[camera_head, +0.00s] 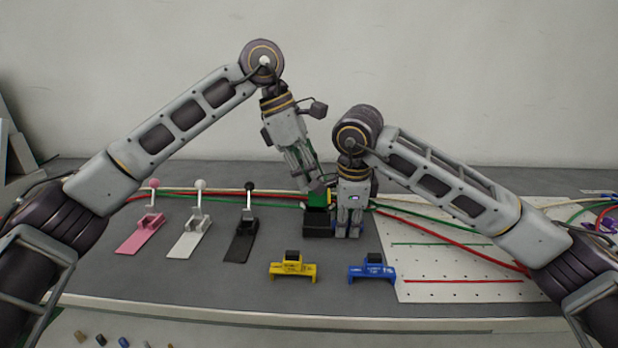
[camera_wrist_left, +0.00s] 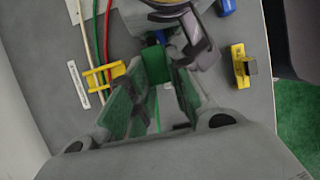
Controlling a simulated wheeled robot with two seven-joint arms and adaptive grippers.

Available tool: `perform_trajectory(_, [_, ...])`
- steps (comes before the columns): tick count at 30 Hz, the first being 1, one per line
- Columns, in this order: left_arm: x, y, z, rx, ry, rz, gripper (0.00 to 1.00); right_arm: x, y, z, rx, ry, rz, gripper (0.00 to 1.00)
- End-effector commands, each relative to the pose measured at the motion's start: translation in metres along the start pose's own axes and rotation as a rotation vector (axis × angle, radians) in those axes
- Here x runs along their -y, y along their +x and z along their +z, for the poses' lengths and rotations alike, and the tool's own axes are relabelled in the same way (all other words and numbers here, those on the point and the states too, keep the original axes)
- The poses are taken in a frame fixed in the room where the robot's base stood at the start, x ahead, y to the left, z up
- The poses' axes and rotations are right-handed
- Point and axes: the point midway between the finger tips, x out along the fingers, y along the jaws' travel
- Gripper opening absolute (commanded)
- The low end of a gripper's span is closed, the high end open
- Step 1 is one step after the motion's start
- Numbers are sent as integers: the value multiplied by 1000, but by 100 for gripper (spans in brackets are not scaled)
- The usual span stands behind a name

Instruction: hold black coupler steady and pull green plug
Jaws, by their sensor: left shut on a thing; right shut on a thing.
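The green plug (camera_head: 318,201) stands upright above a black block (camera_head: 317,226) at the middle of the bench. My left gripper (camera_head: 316,188) reaches down from the upper left and is shut on the green plug. In the left wrist view the green plug (camera_wrist_left: 155,66) shows between the far ends of the fingers. The exact contact there cannot be seen.
Pink (camera_head: 142,232), white (camera_head: 190,235) and black (camera_head: 242,240) lever fixtures stand on the left. A yellow clip (camera_head: 292,271) and a blue clip (camera_head: 371,273) lie in front. Red and green cables run behind. A white perforated board (camera_head: 450,262) lies right.

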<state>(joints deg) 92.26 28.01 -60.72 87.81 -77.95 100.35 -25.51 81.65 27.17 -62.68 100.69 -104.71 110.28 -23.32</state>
Motion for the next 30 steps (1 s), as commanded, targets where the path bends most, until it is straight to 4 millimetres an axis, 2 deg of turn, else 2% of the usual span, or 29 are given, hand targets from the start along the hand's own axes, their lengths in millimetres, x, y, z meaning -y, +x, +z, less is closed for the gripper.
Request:
perform_trajectory(16, [0, -12, 5, 0, -1, 0, 0, 0, 0, 0, 0, 0, 0, 0])
perform_trajectory(30, [0, -14, 6, 0, 0, 0, 0, 0, 0, 0, 0, 0, 0, 0])
